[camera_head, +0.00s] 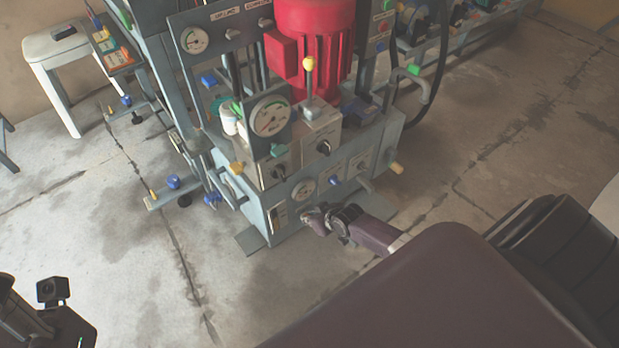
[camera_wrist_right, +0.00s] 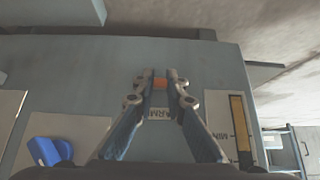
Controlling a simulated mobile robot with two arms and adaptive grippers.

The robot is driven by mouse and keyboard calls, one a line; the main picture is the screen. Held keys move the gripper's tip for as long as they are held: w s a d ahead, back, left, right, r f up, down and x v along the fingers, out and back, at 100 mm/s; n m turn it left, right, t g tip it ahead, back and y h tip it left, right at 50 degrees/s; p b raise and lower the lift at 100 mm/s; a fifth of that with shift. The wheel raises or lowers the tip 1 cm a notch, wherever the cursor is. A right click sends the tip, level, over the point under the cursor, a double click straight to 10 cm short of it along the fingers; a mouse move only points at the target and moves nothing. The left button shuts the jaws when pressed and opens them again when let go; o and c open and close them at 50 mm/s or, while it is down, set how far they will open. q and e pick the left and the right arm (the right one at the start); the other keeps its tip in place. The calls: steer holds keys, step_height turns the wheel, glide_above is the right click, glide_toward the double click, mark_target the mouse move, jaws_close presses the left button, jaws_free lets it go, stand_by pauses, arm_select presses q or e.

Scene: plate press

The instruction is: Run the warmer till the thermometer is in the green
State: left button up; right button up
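In the head view my right gripper (camera_head: 318,221) is at the lower front of the press base (camera_head: 350,203) and hides the knob.
A blue knob (camera_wrist_right: 48,151) and a yellow level strip marked "MIN" (camera_wrist_right: 240,128) flank my right fingers. A larger gauge (camera_head: 269,118) and a yellow-topped lever (camera_head: 309,65) stand higher, near the red motor (camera_head: 318,30).

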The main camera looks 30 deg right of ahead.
steer(key=o, duration=0.4)
steer(key=shift+s, duration=0.1)
steer(key=shift+v, duration=6)
